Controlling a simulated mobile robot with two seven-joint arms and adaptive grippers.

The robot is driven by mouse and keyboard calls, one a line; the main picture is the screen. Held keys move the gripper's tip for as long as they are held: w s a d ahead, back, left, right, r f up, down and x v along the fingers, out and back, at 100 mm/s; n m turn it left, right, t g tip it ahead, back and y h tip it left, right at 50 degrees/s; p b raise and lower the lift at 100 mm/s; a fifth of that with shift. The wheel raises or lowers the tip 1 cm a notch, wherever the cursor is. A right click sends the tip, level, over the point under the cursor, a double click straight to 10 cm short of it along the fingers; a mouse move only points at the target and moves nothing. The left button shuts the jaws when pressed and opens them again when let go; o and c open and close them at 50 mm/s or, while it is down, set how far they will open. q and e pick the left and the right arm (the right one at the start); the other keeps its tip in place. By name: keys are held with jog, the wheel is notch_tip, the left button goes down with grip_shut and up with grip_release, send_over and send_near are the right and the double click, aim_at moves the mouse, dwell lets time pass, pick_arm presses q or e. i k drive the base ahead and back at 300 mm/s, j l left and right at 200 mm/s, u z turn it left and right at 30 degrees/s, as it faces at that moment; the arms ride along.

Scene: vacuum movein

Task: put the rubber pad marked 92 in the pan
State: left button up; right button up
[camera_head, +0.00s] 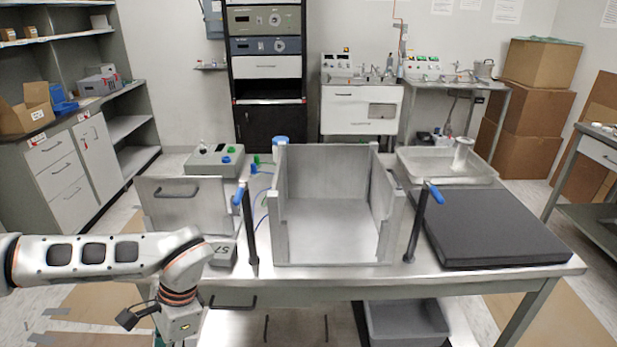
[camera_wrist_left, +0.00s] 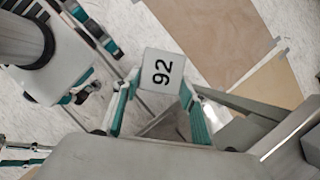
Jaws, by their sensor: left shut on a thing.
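The rubber pad marked 92 (camera_wrist_left: 162,72) is a light square plate with black figures in the left wrist view. My left gripper (camera_wrist_left: 160,88) is shut on it, with a green-sided finger on each side. In the head view my left arm comes in from the left and bends down in front of the table; its gripper and the pad are not clear there. The pan (camera_head: 425,166) is a shallow metal tray at the table's back right, with a pale upright cylinder (camera_head: 462,153) at its right side. My right gripper is not in view.
An open metal box (camera_head: 282,225) stands mid-table, between two blue-handled posts (camera_head: 249,230) (camera_head: 420,222). A block marked 57 (camera_head: 222,254) lies left of it. A dark slab (camera_head: 490,225) fills the right front, before the pan. A grey control box (camera_head: 214,160) sits back left.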

aim_at(425, 168)
jog(key=k+z, duration=0.15)
jog(key=z, duration=0.2)
jog(key=k+z, duration=0.2)
jog(key=z, duration=1.5)
jog(key=i+l+z, duration=0.1)
jog(key=i+z, duration=0.15)
jog(key=z, duration=0.2)
jog(key=i+z, duration=0.3)
jog(key=z, duration=0.15)
jog(key=i+j+u, duration=0.2)
jog(key=i, duration=2.2)
jog(key=i+u, duration=0.45)
jog(key=i+l+u, duration=0.15)
jog(key=i+u, duration=0.2)
jog(key=u, duration=0.15)
jog(key=i+j+u, duration=0.1)
jog(key=u, duration=0.3)
jog(key=i+u, duration=0.5)
jog(key=u, duration=0.25)
jog(key=i+u, duration=0.45)
jog(key=i, duration=0.7)
